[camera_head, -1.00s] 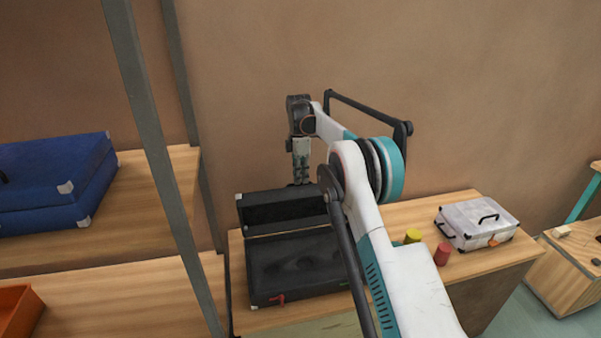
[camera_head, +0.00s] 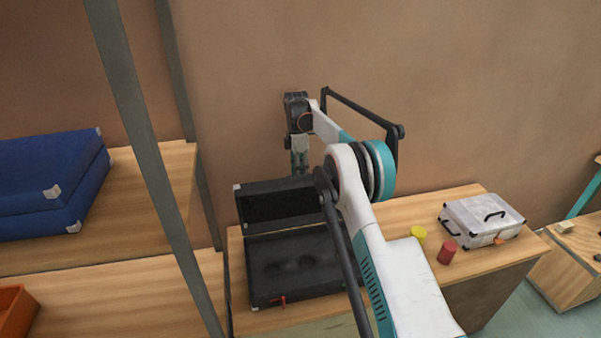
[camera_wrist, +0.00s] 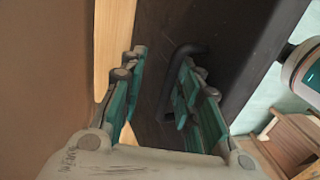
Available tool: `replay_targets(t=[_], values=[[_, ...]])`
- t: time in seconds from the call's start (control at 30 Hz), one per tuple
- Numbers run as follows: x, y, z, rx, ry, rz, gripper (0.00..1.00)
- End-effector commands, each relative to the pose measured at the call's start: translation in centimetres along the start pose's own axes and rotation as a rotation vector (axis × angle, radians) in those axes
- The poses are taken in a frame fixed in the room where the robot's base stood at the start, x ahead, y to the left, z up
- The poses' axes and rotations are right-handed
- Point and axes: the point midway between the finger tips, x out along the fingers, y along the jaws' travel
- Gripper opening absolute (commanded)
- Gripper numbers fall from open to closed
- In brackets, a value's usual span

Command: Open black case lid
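The black case (camera_head: 295,262) stands on the left part of the wooden table, with its dark interior showing. Its lid (camera_head: 278,204) is raised at the back edge, its inner face towards the head camera. A small red latch (camera_head: 281,300) is on the case's front. My gripper (camera_head: 300,162) is at the far side of the lid, its fingertips hidden by it. In the wrist view my gripper (camera_wrist: 163,60) has its fingers apart beside a dark surface. A black handle (camera_wrist: 172,85) shows between them, close to the right finger; I cannot tell if they touch.
A silver case (camera_head: 480,222) is at the table's right, with a yellow cylinder (camera_head: 419,232) and a red cylinder (camera_head: 447,252) beside it. A blue case (camera_head: 50,180) lies on the left shelf. A grey post (camera_head: 150,150) stands left of the table. The wall is close behind.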

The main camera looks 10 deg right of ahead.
Motion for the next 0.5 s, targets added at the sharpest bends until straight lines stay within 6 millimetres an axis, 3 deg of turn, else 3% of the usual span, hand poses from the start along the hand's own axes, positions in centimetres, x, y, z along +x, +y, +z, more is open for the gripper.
replay_targets(t=[0.33, 0.5], values=[[-0.8, -0.2, 0.0, 0.0, 0.0, -0.003, 0.3], [-2.7, -0.3, 0.0, 0.0, 0.0, -0.003, 0.3]])
